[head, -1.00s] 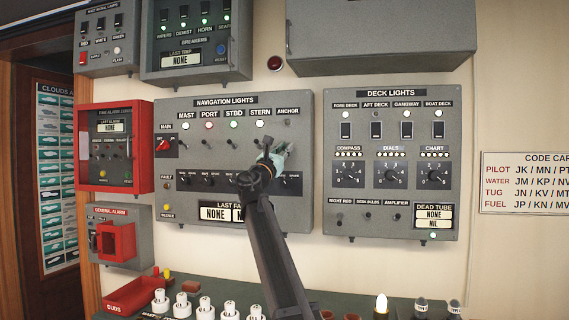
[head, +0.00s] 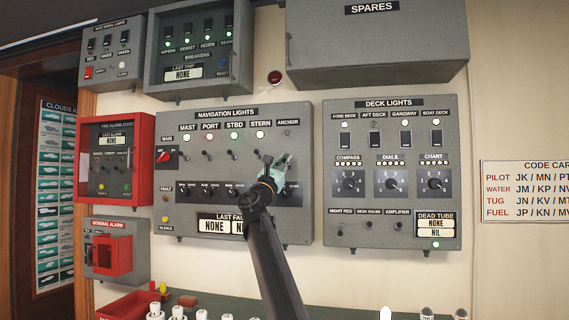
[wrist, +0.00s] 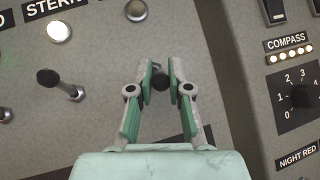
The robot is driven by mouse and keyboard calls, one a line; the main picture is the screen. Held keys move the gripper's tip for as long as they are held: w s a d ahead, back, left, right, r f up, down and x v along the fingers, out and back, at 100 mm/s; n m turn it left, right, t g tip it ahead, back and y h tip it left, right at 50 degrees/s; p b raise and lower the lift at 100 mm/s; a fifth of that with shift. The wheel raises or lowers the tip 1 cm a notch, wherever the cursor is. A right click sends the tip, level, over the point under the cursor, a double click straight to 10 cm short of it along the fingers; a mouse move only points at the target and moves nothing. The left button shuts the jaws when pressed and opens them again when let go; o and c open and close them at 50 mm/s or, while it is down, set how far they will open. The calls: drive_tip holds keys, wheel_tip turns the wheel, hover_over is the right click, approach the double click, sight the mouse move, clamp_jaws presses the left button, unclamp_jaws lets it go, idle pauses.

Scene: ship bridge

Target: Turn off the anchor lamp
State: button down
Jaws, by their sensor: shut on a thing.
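The navigation lights panel (head: 225,215) is on the wall left of centre in the head view. Its anchor lamp (head: 287,133) looks dark at the right end of the lamp row; it also shows dull in the wrist view (wrist: 136,10). My gripper (head: 281,162) is at the panel below this lamp. In the wrist view, my gripper (wrist: 161,76) is shut on the anchor switch (wrist: 159,82), whose dark knob shows between the fingertips. Part of the lever is hidden by the fingers. The stern lamp (wrist: 59,31) is lit beside it.
The stern switch (wrist: 48,78) stands close to the left of my gripper. The deck lights panel (head: 390,215) is to the right, past a narrow gap. The spares box (head: 375,50) juts out above. A console with white bulbs lies below.

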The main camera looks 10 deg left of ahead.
drive_tip(key=c, duration=1.1)
unclamp_jaws()
drive_tip(key=v, duration=1.2)
